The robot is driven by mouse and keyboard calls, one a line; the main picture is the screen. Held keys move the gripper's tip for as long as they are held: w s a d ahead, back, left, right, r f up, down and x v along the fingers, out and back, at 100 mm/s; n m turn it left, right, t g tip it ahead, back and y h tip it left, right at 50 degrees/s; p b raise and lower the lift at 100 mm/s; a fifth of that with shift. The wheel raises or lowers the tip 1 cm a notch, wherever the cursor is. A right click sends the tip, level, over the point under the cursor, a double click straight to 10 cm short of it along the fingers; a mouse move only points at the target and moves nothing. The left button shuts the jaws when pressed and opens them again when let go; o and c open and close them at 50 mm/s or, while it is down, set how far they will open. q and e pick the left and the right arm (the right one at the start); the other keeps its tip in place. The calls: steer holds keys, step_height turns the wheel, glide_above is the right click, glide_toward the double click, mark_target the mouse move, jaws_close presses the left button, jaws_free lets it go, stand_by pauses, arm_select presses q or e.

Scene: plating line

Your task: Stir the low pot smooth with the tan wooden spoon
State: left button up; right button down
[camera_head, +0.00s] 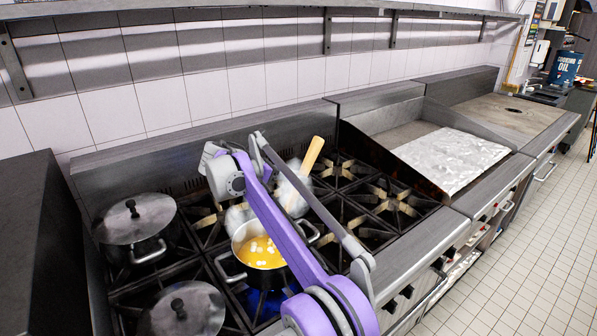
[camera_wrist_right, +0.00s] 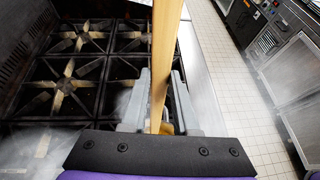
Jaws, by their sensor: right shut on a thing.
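The low pot (camera_head: 258,252) stands on a burner with a blue flame beneath and holds yellow-orange contents with pale lumps. My right gripper (camera_head: 290,188) is above and behind the pot, partly hidden by my purple arm. It is shut on the tan wooden spoon (camera_head: 313,154), whose handle sticks up tilted to the right. In the right wrist view the spoon's handle (camera_wrist_right: 165,50) stands between the two grey fingers of my gripper (camera_wrist_right: 157,115). The spoon's lower end is hidden, so I cannot tell whether it touches the contents. My left gripper is not in view.
Two lidded pots, one at back left (camera_head: 137,222) and one at front left (camera_head: 185,312), stand on the stove (camera_head: 215,262). Burners to the right are empty. A griddle (camera_head: 450,160) lies beyond them. A shelf (camera_head: 250,5) runs along the wall. Pale steam hangs near the gripper.

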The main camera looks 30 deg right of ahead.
mark_target(294, 187)
steer(key=f, duration=0.1)
steer(key=a+f+b, duration=0.1)
steer(key=f, duration=0.1)
steer(key=shift+a, duration=0.25)
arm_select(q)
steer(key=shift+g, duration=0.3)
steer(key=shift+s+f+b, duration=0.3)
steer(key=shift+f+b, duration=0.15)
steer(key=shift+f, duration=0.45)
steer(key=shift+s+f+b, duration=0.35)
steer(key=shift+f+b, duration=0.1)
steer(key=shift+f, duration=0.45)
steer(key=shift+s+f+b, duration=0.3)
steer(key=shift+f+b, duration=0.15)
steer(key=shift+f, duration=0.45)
arm_select(e)
steer(key=shift+w+a+f, duration=0.1)
steer(key=shift+a+f, duration=0.45)
steer(key=shift+f, duration=0.5)
steer(key=shift+s+a+f, duration=0.1)
steer(key=shift+a+f, duration=0.5)
steer(key=shift+f, duration=0.5)
steer(key=shift+w+a+f, duration=0.1)
steer(key=shift+a+f, duration=0.45)
steer(key=shift+f, duration=0.5)
